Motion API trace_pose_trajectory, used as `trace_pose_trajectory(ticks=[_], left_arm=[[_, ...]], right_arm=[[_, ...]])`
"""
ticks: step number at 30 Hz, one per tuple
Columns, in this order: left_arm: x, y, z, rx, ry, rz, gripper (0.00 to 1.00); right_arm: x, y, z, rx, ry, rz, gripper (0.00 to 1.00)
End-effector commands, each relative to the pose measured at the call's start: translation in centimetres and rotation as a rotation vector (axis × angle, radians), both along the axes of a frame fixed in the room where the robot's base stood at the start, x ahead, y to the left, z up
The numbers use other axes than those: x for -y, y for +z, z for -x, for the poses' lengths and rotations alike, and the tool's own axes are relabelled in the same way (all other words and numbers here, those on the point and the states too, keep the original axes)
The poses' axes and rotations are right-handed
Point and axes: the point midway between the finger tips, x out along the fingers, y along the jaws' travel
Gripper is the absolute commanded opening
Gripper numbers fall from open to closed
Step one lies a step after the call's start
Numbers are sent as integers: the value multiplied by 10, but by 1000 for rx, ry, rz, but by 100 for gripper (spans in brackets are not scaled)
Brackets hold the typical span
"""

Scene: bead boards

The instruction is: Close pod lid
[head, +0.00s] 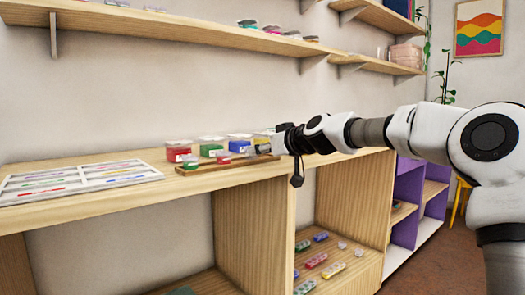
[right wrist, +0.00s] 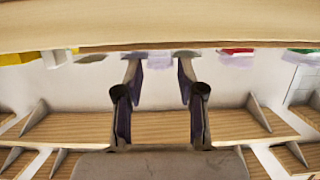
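Several clear pods with coloured contents stand in a row at the back of the wooden counter: a red pod (head: 179,153), a green pod (head: 211,147), a blue pod (head: 239,143) and a yellow one (head: 262,139) partly behind my gripper. Pale lids show on top; I cannot tell which lid is open. My right gripper (head: 284,143) is just right of the row, seen side-on. In the right wrist view its fingers (right wrist: 158,65) are apart with nothing between them, and pods show upside down along the counter edge. My left gripper is not in view.
A wooden tray (head: 228,164) with small pods lies before the row. A white divided board (head: 78,182) lies at the left. Shelves (head: 215,28) hang above; the lower shelf holds several small coloured pieces (head: 316,260). The counter between board and tray is clear.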

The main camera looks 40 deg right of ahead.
Motion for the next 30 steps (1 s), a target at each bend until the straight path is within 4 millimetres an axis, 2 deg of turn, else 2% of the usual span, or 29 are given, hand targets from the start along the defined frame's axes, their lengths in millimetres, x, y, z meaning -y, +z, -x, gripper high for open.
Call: trace_pose_trajectory(ticks=[5, 8, 15, 18, 22, 30], left_arm=[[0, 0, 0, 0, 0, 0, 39], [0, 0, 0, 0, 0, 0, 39], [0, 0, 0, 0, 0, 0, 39], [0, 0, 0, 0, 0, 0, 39], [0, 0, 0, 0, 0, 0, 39], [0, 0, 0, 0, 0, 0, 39]], right_arm=[[0, 8, 0, 2, 0, 0, 39], [0, 25, 0, 3, 0, 3, 39], [0, 80, 0, 2, -1, 2, 39], [0, 94, -1, 1, -1, 1, 39], [0, 100, 0, 0, 0, -1, 39], [0, 100, 0, 0, 0, 0, 39]])
